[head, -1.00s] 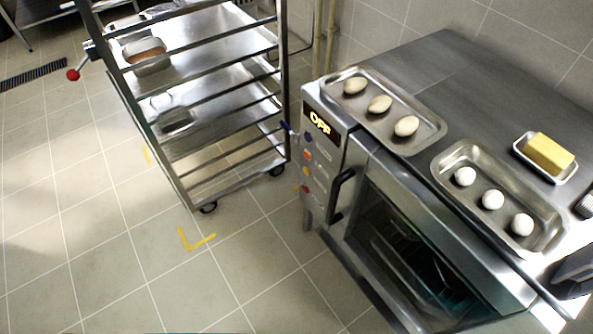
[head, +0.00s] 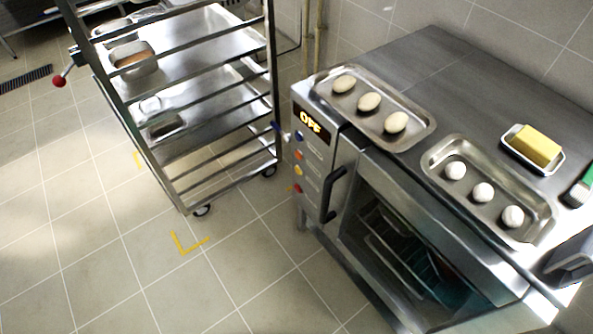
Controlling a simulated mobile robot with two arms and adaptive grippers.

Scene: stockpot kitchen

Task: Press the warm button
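The oven (head: 345,165) stands at the right with a control panel on its front left side. Its display (head: 312,127) reads OFF in lit letters. Below it is a column of small round buttons: a blue one (head: 299,137), an orange one (head: 299,155), a yellow one (head: 298,171) and a red one (head: 297,188). Their labels are too small to read, so I cannot tell which is warm. A dark grey part at the right edge, over the oven's front corner, looks like my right gripper (head: 570,262); its fingers are not clear. My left gripper is not in view.
A tray (head: 325,84) with eggs-shaped dough pieces, a tray (head: 432,160) with white balls, a butter dish (head: 546,168) and a green-and-white object (head: 583,188) lie on the oven top. A black door handle (head: 331,195) juts out. A wheeled rack (head: 178,200) stands left; open floor lies in front.

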